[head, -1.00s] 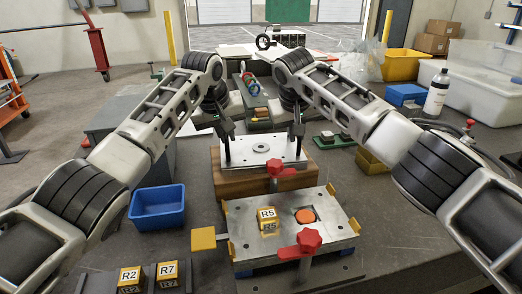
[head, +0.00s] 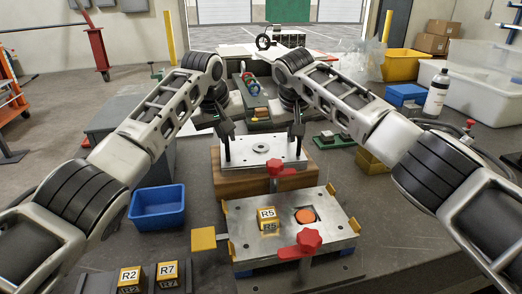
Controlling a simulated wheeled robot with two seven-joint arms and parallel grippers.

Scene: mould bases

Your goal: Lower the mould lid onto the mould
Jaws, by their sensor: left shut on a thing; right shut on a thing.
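The mould lid (head: 240,158) is a flat grey metal plate with a round ring at its centre, at or just above a wooden block (head: 230,184); I cannot tell if they touch. My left gripper (head: 226,138) is shut on the lid's left upright post and my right gripper (head: 298,137) on its right one. The mould (head: 285,238) is a metal plate nearer to me, with yellow corner pieces. A yellow block marked R5 (head: 267,218) stands on its left part. An orange round piece (head: 305,216) sits in a square pocket to the right.
Red-knobbed clamps stand behind (head: 275,169) and in front (head: 309,240) of the mould. Blocks R2 (head: 130,277) and R7 (head: 167,273) lie front left. A blue bin (head: 157,207) is at left. The table is clear at right.

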